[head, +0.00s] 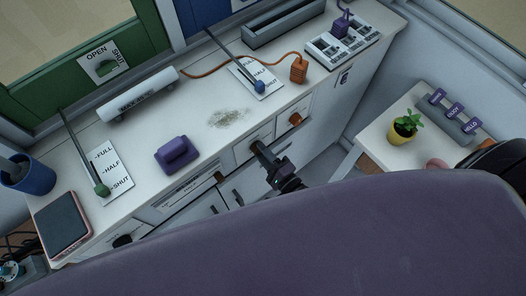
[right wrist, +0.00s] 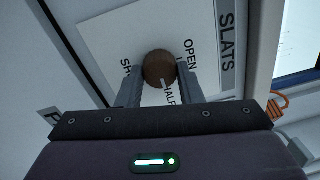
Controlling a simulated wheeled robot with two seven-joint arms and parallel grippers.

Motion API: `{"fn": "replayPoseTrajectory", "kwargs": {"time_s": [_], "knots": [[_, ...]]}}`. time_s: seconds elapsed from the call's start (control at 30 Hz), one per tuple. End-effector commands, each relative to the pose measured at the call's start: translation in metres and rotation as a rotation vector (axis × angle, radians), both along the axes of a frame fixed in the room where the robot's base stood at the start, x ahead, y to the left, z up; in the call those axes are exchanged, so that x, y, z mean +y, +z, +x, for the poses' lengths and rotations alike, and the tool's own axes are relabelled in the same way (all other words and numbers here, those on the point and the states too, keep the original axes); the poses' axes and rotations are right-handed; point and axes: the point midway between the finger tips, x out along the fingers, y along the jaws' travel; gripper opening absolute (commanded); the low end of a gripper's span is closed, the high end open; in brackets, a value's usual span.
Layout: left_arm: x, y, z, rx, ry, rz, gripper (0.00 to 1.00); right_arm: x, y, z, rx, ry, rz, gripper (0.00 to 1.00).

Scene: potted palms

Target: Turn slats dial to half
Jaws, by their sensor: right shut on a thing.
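The slats dial is a round brown knob (right wrist: 159,69) on a white plate (right wrist: 130,32) marked OPEN, HALF and SH, with SLATS on a grey strip (right wrist: 227,35). The knob's pale mark points toward the HALF label in the right wrist view. My right gripper (right wrist: 159,82) is shut on the knob, one finger on each side. In the head view my right gripper (head: 259,150) reaches the cabinet front and hides most of the knob. My left gripper is not in view.
Another orange-brown knob (head: 295,119) sits on the cabinet front to the right. The white counter (head: 215,88) above holds two levers, a purple block (head: 177,155) and an orange block (head: 298,69). A side table with a potted plant (head: 404,127) stands at right.

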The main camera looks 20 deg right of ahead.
Motion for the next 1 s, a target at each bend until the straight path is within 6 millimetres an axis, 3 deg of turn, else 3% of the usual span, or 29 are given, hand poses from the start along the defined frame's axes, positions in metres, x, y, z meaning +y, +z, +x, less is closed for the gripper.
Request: {"fn": "replayPoseTrajectory", "kwargs": {"time_s": [0.33, 0.37, 0.5, 0.8, 1.0], "knots": [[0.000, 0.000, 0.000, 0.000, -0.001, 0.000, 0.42, 0.000, 0.000, 0.000, 0.001, -0.001, 0.001, 0.10], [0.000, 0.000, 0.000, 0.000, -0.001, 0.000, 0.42, 0.000, 0.000, 0.000, 0.001, -0.001, 0.001, 0.36], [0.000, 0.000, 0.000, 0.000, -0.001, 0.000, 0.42, 0.000, 0.000, 0.000, 0.000, -0.001, 0.000, 0.54], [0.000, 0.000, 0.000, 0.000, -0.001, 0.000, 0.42, -0.001, -0.001, -0.001, 0.001, 0.000, 0.000, 0.55], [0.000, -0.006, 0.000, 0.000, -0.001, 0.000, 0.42, -0.009, -0.004, -0.025, 0.004, 0.000, -0.001, 0.55]]}}
